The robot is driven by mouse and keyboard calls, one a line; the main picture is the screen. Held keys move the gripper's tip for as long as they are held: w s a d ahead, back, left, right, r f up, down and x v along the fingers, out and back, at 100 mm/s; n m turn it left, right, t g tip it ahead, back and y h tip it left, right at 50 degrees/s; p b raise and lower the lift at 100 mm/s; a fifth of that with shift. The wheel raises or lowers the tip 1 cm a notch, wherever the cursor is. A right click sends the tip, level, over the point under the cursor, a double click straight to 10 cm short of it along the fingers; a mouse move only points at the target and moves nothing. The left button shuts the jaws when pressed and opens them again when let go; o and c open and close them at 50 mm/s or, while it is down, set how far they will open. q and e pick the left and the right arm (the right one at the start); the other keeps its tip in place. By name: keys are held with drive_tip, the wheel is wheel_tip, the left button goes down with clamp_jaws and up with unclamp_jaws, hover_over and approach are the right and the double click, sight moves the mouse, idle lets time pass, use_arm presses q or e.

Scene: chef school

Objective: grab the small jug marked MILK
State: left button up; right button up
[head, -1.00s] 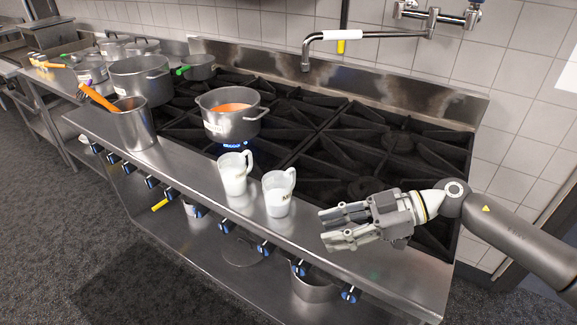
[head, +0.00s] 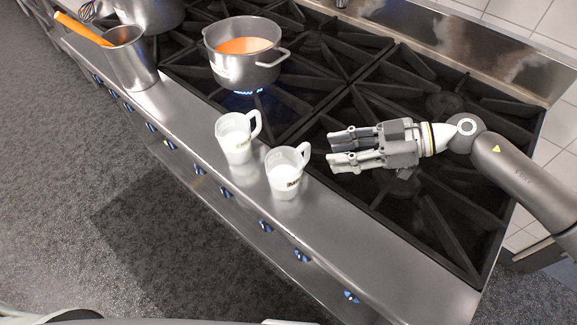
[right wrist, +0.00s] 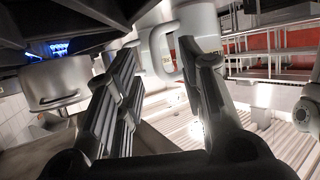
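Two small white jugs stand upright on the steel front ledge of the stove. The right jug (head: 285,177) has a small dark label low on its front, too small to read surely. The left jug (head: 235,140) also has a small mark low down, unreadable. Both handles point right and up in the head view. My right gripper (head: 330,150) is open and empty, just right of the right jug's handle and apart from it. In the right wrist view, a white jug (right wrist: 200,25) with its handle shows beyond the parted fingers (right wrist: 158,48). My left gripper is not in view.
A pot of orange soup (head: 240,65) sits over a lit blue flame behind the jugs. A steel container with an orange-handled utensil (head: 130,62) stands at the ledge's left. Black burner grates (head: 420,160) lie beneath my right arm. The ledge right of the jugs is clear.

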sight(291, 169)
drive_tip(key=shift+w+a+f, duration=0.15)
drive_tip(key=shift+a, duration=0.05)
drive_tip(key=shift+w+a, duration=0.1)
drive_tip(key=shift+a, duration=0.25)
drive_tip(key=p+x, duration=0.1)
drive_tip(key=x, duration=0.2)
drive_tip(key=shift+w+a, duration=0.1)
drive_tip(key=shift+a, duration=0.15)
drive_tip(key=shift+a+f+p, duration=0.15)
drive_tip(key=shift+a+p, duration=0.15)
drive_tip(key=shift+a, duration=0.15)
drive_tip(key=shift+d, duration=0.1)
drive_tip(key=c, duration=0.4)
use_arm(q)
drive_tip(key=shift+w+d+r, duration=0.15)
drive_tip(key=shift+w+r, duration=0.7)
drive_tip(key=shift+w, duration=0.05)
use_arm(e)
clamp_jaws()
